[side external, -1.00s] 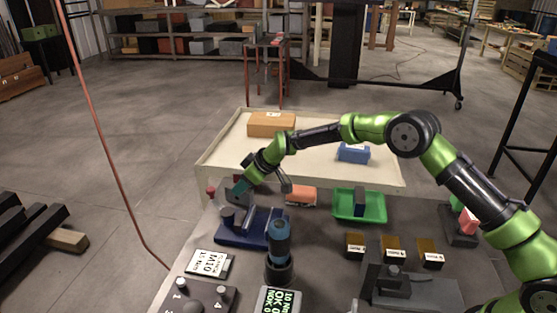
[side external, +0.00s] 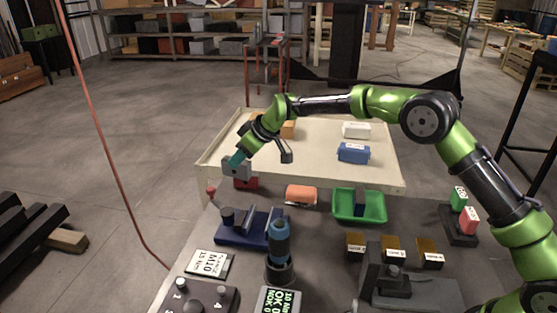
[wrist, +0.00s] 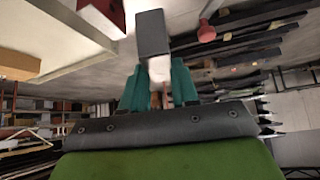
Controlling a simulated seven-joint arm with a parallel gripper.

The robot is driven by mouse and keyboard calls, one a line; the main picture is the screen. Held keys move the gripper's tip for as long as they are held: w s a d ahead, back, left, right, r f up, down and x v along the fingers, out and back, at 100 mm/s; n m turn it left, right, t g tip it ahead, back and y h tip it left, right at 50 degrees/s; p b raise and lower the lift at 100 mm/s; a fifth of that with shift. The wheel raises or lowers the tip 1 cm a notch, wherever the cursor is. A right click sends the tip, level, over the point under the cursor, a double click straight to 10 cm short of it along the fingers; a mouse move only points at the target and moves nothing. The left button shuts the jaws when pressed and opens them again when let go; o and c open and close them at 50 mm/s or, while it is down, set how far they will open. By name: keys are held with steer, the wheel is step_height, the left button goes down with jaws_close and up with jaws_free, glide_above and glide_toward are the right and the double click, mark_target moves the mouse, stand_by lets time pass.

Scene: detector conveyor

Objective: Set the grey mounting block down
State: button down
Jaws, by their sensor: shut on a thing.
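The grey mounting block (side external: 236,168) is held by my gripper (side external: 238,159) at the left front edge of the cream table, above the grey bench. A red block (side external: 247,183) shows just below and right of it; I cannot tell whether they touch. In the wrist view the grey block (wrist: 153,35) sits at the tips of the teal fingers of my gripper (wrist: 158,82), which are shut on it. A red block (wrist: 105,12) is at upper left there. The underside of the grey block is not clear.
A blue fixture (side external: 245,236) and a dark blue cylinder (side external: 279,240) stand in front. A red knob (side external: 211,189) is close left of the held block. An orange-red block (side external: 301,195) and a green tray (side external: 346,210) lie to the right. A blue bin (side external: 353,152) is on the cream table.

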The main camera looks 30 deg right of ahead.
steer(key=s+a+m+h, duration=0.1)
steer(key=s+m, duration=0.1)
steer(key=s+a+f+m+t+h, duration=0.1)
steer(key=s+m, duration=0.1)
steer(key=s+a+f+m+h, duration=0.1)
steer(key=s, duration=0.2)
steer(key=shift+a+m+h, duration=0.4)
steer(key=m, duration=0.1)
step_height(320, 180, up, 4)
steer(key=m+g+h, duration=0.2)
steer(key=m+h, duration=0.4)
steer(key=m, duration=0.3)
glide_above(260, 231)
step_height(260, 231, down, 9)
steer(key=shift+f, duration=0.15)
steer(key=c, duration=1.3)
jaws_free()
steer(key=shift+f, duration=0.2)
steer(key=o, duration=0.5)
steer(key=shift+c, duration=0.2)
